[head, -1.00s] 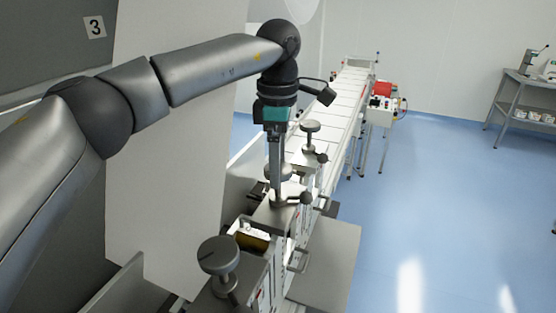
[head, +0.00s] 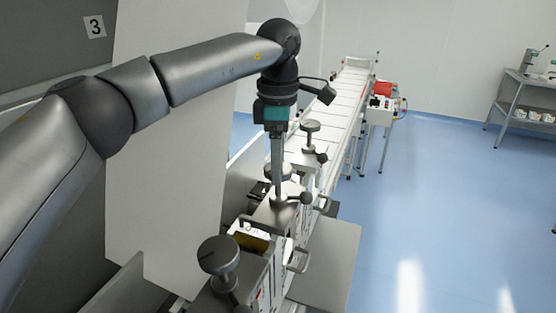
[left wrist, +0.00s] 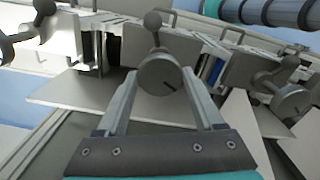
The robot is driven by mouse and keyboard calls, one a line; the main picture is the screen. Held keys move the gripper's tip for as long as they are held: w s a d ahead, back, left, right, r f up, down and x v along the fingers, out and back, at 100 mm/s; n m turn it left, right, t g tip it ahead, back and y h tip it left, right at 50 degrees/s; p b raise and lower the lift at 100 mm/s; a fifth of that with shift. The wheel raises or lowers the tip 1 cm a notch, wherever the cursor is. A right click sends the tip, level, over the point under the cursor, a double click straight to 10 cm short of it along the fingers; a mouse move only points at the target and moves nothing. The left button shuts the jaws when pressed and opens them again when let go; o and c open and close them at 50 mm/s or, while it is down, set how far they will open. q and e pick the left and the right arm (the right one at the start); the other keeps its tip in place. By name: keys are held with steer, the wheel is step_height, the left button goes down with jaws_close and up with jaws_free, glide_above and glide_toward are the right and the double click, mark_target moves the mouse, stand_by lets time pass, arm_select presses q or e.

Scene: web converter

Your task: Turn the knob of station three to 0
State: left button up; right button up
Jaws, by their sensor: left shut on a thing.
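A round grey knob (left wrist: 158,76) with a dark line on its face sits between the two fingers of my left gripper (left wrist: 158,80) in the left wrist view. The line points toward the lower right of that picture. In the head view my left gripper (head: 278,182) reaches straight down onto the knob (head: 268,172), which is partly hidden behind the fingers. The gripper is shut on it. A sign with the number 3 (head: 95,27) is on the grey panel at the upper left. My right gripper is not in view.
Similar knobs stand nearer (head: 219,255) and farther (head: 310,126) along the machine. A ball-ended lever (head: 306,198) is close beside the gripper. A white conveyor (head: 345,95) runs to the back.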

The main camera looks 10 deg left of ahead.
arm_select(q)
steer(key=n, duration=0.6)
steer(key=n+b, duration=0.1)
steer(key=n, duration=0.4)
steer(key=shift+n, duration=0.4)
steer(key=n, duration=0.6)
steer(key=shift+b, duration=0.4)
steer(key=n+b, duration=0.1)
steer(key=n, duration=0.4)
steer(key=shift+n, duration=0.3)
steer(key=o, duration=1.4)
